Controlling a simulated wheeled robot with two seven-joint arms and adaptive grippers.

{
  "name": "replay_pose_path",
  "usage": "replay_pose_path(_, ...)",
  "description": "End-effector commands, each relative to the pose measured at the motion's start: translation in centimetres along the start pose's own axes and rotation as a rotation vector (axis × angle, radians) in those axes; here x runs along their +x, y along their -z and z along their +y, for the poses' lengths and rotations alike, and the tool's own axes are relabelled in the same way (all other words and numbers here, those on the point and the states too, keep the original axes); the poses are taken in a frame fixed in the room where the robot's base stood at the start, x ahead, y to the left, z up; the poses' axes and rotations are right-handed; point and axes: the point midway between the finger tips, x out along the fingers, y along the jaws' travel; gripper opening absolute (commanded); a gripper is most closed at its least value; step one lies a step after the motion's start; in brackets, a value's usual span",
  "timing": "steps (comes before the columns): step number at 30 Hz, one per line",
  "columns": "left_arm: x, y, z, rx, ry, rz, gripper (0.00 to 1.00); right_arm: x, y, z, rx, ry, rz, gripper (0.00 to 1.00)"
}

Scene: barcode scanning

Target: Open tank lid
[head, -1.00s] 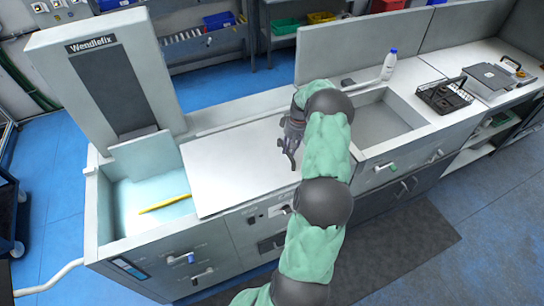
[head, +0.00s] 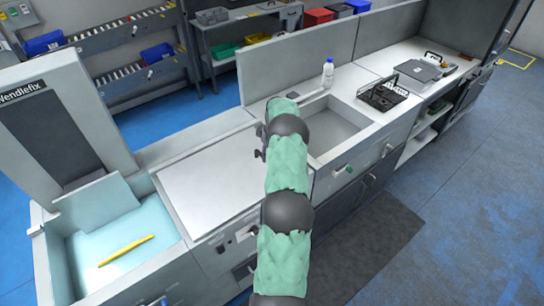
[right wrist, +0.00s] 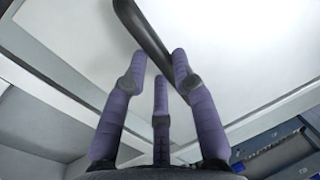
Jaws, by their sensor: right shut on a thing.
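A flat white lid panel (head: 205,180) lies level on the long grey counter, between an open tank and a sink. My right gripper (head: 262,145) is at the lid's right end, mostly hidden behind my own arm in the head view. In the right wrist view its purple fingers (right wrist: 158,88) close around a dark curved bar (right wrist: 145,32), which looks like a handle, above a pale flat surface (right wrist: 225,50). How the bar joins that surface is hidden. My left gripper is not in view.
The open tank (head: 75,240) at left holds pale blue liquid and a yellow stick (head: 125,250). A grey Wendlefix upright (head: 60,130) stands behind it. The open sink (head: 335,130), white bottle (head: 328,73) and black rack (head: 383,97) are to the right.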

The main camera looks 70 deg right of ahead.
Motion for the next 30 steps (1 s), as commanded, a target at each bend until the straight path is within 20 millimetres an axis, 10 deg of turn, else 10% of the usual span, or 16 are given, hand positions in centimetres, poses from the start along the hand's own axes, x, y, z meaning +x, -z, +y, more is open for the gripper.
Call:
replay_pose_path(4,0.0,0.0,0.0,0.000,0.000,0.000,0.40,-0.3,0.1,0.4,0.000,-0.011,0.009,0.51)
replay_pose_path(17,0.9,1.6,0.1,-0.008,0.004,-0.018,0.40,-0.9,0.1,0.2,0.001,-0.007,0.006,0.51)
replay_pose_path(30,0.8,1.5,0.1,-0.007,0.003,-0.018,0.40,-8.9,0.0,0.2,0.001,-0.009,0.008,0.51)
